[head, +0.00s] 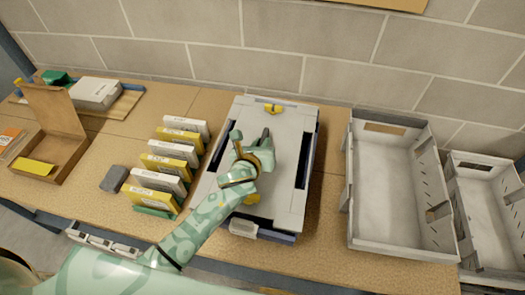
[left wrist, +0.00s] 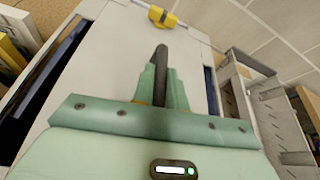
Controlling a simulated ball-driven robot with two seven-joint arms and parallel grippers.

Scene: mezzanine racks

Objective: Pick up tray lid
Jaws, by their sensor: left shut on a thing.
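The tray lid (head: 288,150) is a broad light-grey panel with yellow latches at its far and near ends. It lies on top of a dark blue tray (head: 262,238) in the middle of the bench. My left gripper (head: 252,146) is over the middle of the lid. In the left wrist view its green fingers (left wrist: 162,88) are shut on a dark upright bar (left wrist: 161,55), which looks like the lid's handle. The far yellow latch (left wrist: 163,17) also shows there. The fingers hide the handle's lower part. My right gripper is not in view.
A row of white and yellow boxes (head: 172,163) stands close to the left of the tray. Two grey crates, one large (head: 352,190) and one smaller (head: 462,225), stand to the right. An open cardboard box (head: 55,112) is far left. A block wall is behind.

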